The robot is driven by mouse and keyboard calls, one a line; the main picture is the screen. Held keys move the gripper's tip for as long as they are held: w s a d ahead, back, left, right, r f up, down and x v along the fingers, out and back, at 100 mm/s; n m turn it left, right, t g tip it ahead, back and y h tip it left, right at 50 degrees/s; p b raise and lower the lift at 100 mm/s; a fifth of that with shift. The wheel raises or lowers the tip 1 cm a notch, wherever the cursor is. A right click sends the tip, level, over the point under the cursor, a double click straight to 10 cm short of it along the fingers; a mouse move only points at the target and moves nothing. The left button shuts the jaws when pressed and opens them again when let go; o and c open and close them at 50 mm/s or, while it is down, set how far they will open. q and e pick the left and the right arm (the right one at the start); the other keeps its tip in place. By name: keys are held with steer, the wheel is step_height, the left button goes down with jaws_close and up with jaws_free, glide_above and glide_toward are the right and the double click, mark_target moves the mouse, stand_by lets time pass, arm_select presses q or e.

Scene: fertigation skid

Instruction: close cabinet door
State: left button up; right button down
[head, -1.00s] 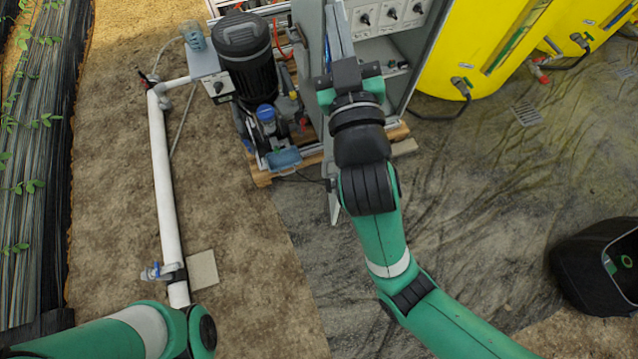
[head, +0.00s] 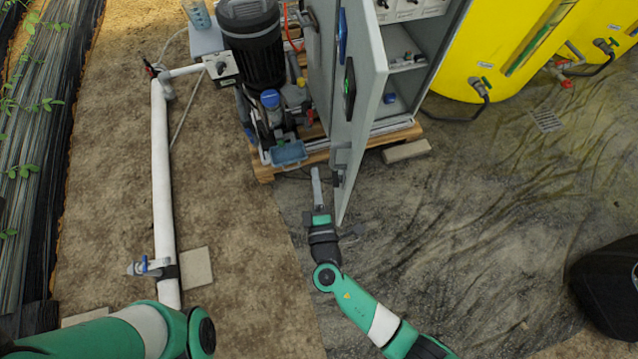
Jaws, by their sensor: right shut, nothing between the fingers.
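The grey control cabinet (head: 414,82) stands open at the top centre, with its shelves and small parts showing. Its grey door (head: 366,98) is swung out toward me, standing edge-on, with a dark green-lit panel and a blue part on it. My right gripper (head: 316,172) is shut and empty. It is low, just left of the door's lower free edge; whether it touches the door I cannot tell. My left arm (head: 130,335) shows at the bottom left, but its gripper is out of view.
A black pump (head: 250,45) on a wooden pallet (head: 262,170) stands left of the door. A white pipe (head: 163,200) runs down the left. Yellow tanks (head: 490,40) stand at the right. The ground right of the door is mostly clear.

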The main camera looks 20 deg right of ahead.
steer(key=w+d, duration=0.3)
steer(key=d, duration=0.1)
steer(key=shift+w+b, duration=0.2)
steer(key=shift+b, duration=0.1)
steer(key=shift+s+d, duration=0.1)
stand_by(0.4)
